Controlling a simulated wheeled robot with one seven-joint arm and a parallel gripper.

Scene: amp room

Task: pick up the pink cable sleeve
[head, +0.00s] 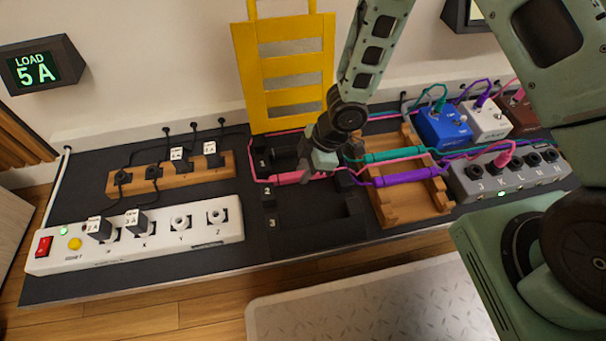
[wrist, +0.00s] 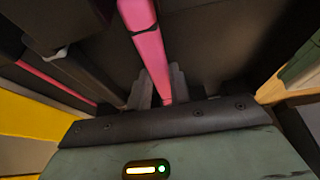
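The pink cable sleeve (head: 288,178) lies across the black numbered holder (head: 300,212), near the marks 1 and 2. My gripper (head: 318,172) is over the holder, at the sleeve's right part. In the wrist view the sleeve (wrist: 150,50) runs down between the two grey fingers of my gripper (wrist: 162,87). The fingers are close together, one on each side of the pink, and look shut on it. The fingertips and the sleeve's right end are partly hidden in the head view.
A wooden rack (head: 412,212) right of the holder carries a teal sleeve (head: 395,155) and a purple sleeve (head: 408,176). A yellow slatted stand (head: 243,75) is behind. Pedals (head: 444,125) and a grey socket box (head: 480,182) stand right. A white power strip (head: 150,246) lies left.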

